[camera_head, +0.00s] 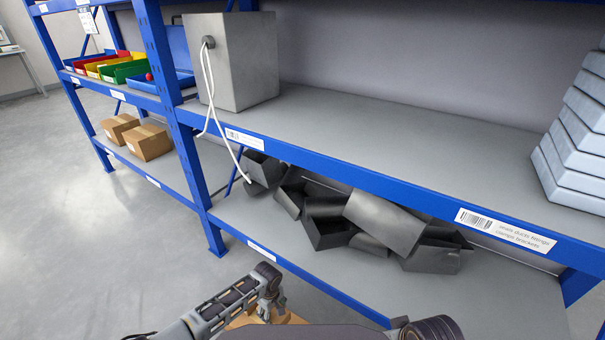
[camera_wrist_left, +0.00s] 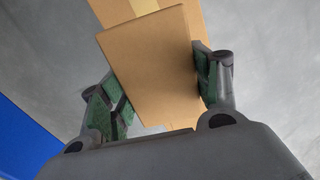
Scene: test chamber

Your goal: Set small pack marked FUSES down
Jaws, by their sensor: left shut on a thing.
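A plain brown cardboard pack (camera_wrist_left: 152,70) sits between the green-padded fingers of my left gripper (camera_wrist_left: 160,95) in the left wrist view. The gripper is shut on it. No FUSES marking shows on the faces in view. In the head view my left gripper (camera_head: 270,289) is at the bottom, in front of the lower shelf, with a brown cardboard surface (camera_head: 290,318) just below it, partly hidden by my arm. My right gripper is not in view.
The lower shelf (camera_head: 245,218) holds a heap of dark grey bins (camera_head: 388,222). The upper shelf (camera_head: 370,130) has a grey box (camera_head: 240,62) with a white cord, pale blue stacked bins (camera_head: 575,145), and clear room between. Two cartons (camera_head: 148,142) stand further left.

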